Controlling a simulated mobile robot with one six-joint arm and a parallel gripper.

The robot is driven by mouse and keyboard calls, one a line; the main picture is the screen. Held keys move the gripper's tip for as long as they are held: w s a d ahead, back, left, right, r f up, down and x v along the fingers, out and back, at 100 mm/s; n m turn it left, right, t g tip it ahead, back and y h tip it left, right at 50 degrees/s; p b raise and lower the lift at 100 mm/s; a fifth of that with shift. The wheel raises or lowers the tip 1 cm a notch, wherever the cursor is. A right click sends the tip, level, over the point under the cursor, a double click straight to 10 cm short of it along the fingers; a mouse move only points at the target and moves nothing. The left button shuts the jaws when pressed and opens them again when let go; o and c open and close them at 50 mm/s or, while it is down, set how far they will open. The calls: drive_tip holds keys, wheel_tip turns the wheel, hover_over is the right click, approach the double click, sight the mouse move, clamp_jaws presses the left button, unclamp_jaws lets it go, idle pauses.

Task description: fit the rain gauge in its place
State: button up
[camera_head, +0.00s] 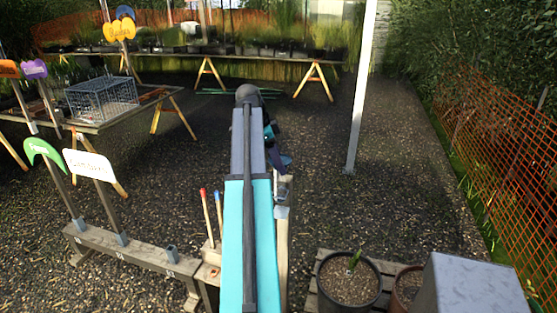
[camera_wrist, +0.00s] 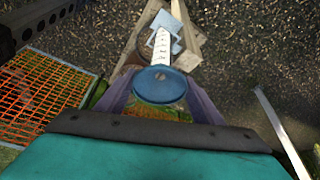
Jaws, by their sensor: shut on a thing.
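The rain gauge is a pale graduated tube (camera_wrist: 160,46) with a round blue rim (camera_wrist: 160,85) in the wrist view. My gripper (camera_wrist: 158,98) is shut on it, with a purple finger on each side of the rim. The tube's far end points toward a pale grey-blue bracket (camera_wrist: 165,21) on a wooden post (camera_wrist: 190,42); I cannot tell whether they touch. In the head view the post (camera_head: 282,245) carries a grey metal bracket (camera_head: 283,188). My gripper (camera_head: 280,160) is just above it, partly hidden by my arm, and the gauge is not clear there.
A wooden rail (camera_head: 130,248) with signs and sockets stands left of my arm, with red and blue-tipped stakes (camera_head: 204,215) near it. A potted plant (camera_head: 350,282) and a grey box (camera_head: 470,285) are at right. Orange netting (camera_head: 500,150) borders the gravel.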

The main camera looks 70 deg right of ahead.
sight(278, 176)
drive_tip(key=shift+f+b, duration=1.15)
drive_tip(key=shift+f, duration=2.25)
idle(0.4)
drive_tip(key=o, duration=1.5)
drive_tip(key=shift+o, duration=0.2)
drive_tip(key=shift+r, duration=0.1)
drive_tip(key=b+v, duration=0.3)
drive_tip(key=v, duration=1)
drive_tip(key=shift+r, duration=0.25)
drive_tip(key=shift+w, duration=0.15)
drive_tip(key=shift+w, duration=0.1)
